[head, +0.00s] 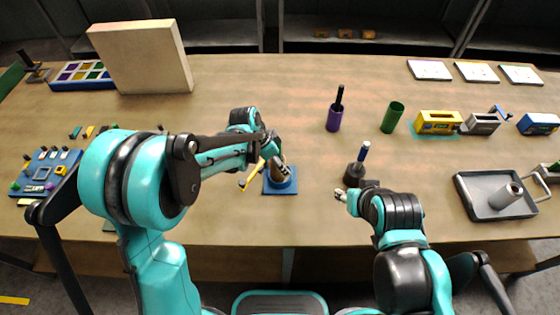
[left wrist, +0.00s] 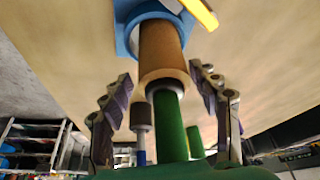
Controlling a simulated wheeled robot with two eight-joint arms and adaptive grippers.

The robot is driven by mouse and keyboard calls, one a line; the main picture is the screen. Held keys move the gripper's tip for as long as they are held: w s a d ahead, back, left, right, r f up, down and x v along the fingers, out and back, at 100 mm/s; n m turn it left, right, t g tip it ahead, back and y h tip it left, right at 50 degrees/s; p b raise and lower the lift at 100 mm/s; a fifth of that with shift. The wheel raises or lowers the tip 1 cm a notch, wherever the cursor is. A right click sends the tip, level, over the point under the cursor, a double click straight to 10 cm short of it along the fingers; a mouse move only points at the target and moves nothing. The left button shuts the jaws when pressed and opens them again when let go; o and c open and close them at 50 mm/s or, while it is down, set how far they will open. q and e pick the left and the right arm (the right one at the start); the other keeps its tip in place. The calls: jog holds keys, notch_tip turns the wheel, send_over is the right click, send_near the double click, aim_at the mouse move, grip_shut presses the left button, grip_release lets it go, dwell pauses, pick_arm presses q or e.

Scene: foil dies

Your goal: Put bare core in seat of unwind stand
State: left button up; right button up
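A brown core (head: 279,172) stands at a blue square base (head: 281,187), which I take to be the unwind stand. In the left wrist view the core (left wrist: 162,50) meets a round blue seat (left wrist: 152,12), and a green stalk (left wrist: 170,125) extends from the core toward my palm. My left gripper (left wrist: 165,85) is open, its fingers apart on either side of the core and stalk, with gaps showing. In the head view my left gripper (head: 277,158) hides the core's upper end. My right gripper (head: 341,195) is low beside a dark piece with a blue stick (head: 364,152); its opening is unclear.
A yellow arm (head: 250,178) lies left of the blue base. A purple cup (head: 334,123) and green cup (head: 393,117) stand behind. A grey tray (head: 470,205) is at right, a large beige block (head: 140,58) back left. The table's middle is mostly clear.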

pick_arm(q)
jog(key=shift+r+p, duration=0.3)
jog(key=p+v, duration=0.3)
jog(key=v, duration=0.9)
jog(key=s+a+r+n+t+y, duration=0.2)
jog(key=s+a+n, duration=0.4)
jog(key=s, duration=0.2)
jog(key=s+a+r+n+t+y, duration=0.2)
jog(key=s+a+n+t, duration=0.1)
jog(key=s+a+n, duration=0.4)
jog(key=shift+s+a+r, duration=0.15)
jog(key=shift+s+a, duration=0.1)
jog(key=shift+s, duration=0.9)
notch_tip(320, 180, down, 8)
jog(key=b, duration=0.8)
jog(key=shift+b, duration=0.3)
